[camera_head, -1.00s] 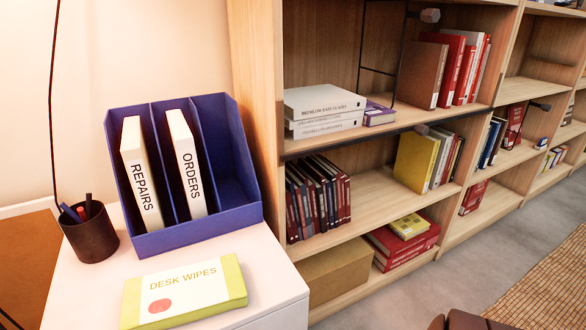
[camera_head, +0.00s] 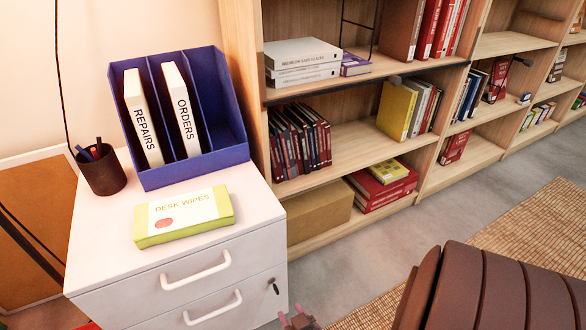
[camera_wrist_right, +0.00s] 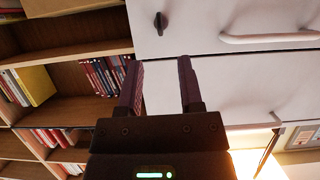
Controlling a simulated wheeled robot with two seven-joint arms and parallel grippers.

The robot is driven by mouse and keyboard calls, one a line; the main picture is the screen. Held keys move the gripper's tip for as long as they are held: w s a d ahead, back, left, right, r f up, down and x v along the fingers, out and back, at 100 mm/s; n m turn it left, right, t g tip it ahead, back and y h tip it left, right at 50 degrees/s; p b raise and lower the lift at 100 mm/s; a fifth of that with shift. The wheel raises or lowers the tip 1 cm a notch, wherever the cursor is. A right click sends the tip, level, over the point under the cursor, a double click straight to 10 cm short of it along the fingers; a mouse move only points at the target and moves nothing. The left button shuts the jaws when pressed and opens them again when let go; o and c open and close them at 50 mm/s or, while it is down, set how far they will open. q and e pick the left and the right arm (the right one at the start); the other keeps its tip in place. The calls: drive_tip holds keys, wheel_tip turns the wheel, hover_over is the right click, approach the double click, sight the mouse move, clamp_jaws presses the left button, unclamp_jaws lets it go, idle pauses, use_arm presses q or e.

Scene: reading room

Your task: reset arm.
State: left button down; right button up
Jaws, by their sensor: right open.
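My right gripper (camera_head: 298,321) shows only by its fingertips at the bottom edge of the head view, in front of the white drawer cabinet (camera_head: 150,290). In the right wrist view my right gripper (camera_wrist_right: 160,72) is open, with two dark fingers apart and nothing between them. The cabinet's drawer fronts (camera_wrist_right: 225,75) lie beyond the fingers. My left gripper is not in view.
On the cabinet stand a blue file holder (camera_head: 207,172) with two binders, a pen cup (camera_head: 103,175) and a desk wipes pack (camera_head: 184,216). A bookshelf (camera_head: 350,150) stands behind. A brown padded seat (camera_head: 490,290) is at lower right. Bare floor (camera_head: 410,225) lies between.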

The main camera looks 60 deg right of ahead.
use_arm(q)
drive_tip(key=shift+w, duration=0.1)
